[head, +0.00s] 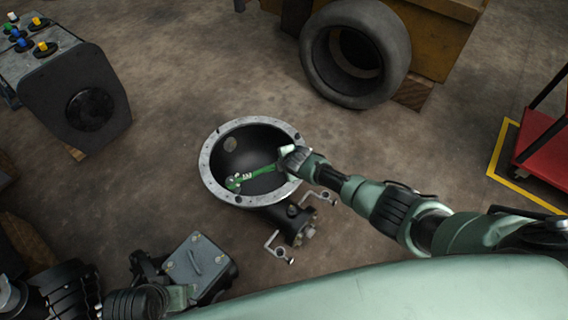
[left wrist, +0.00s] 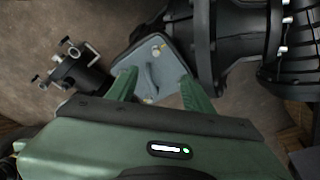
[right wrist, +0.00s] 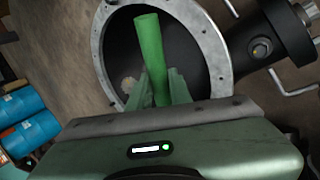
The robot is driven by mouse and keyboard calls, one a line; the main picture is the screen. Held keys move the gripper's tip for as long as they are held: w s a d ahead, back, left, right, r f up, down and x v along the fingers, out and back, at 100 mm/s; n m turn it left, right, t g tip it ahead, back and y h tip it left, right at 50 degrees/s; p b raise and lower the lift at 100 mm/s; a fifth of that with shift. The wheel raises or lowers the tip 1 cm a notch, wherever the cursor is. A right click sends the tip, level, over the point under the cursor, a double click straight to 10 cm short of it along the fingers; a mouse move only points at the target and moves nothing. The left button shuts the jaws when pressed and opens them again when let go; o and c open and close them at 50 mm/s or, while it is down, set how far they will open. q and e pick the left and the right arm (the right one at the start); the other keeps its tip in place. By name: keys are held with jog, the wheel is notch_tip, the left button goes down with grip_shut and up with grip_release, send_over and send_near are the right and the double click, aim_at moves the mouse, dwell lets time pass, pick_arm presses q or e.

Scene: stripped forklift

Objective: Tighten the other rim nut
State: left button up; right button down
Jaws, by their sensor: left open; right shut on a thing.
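A round black housing with a grey flanged rim (head: 209,180) lies open side up on the floor in the head view. Small dark bolt spots sit around the flange; I cannot tell which are nuts. My right gripper (head: 288,158) is shut on a green ratchet wrench (head: 256,176) over the right side of the opening. The wrench head is at the lower left inside the rim outline. In the right wrist view the green handle (right wrist: 149,45) stands out between the fingers (right wrist: 164,88). My left gripper (left wrist: 160,88) is open and empty, near a grey plate (head: 197,262).
A tyre (head: 355,50) leans on a wooden crate at the back. A grey control box (head: 75,95) with coloured knobs is at upper left. A red cart (head: 545,145) stands at right. Metal handles (head: 280,247) stick out below the housing. Floor left of the housing is clear.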

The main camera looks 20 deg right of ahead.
pick_arm(q)
jog(key=shift+w+r, duration=0.1)
jog(key=shift+r, duration=0.05)
pick_arm(e)
jog(key=shift+w+r, duration=0.1)
jog(key=shift+r, duration=0.15)
jog(key=shift+w+a+r+p, duration=0.1)
jog(key=shift+a+r+p, duration=0.05)
jog(key=shift+r+p, duration=0.35)
jog(key=shift+w+a+r+p, duration=0.1)
jog(key=shift+r+p, duration=0.35)
jog(key=shift+r, duration=0.05)
jog(key=shift+w+a+r+p, duration=0.1)
jog(key=shift+a+r+p, duration=0.05)
jog(key=shift+r+p, duration=0.6)
pick_arm(q)
notch_tip(320, 180, down, 11)
jog(key=s, duration=0.2)
jog(key=shift+g, duration=0.3)
jog(key=shift+w, duration=0.1)
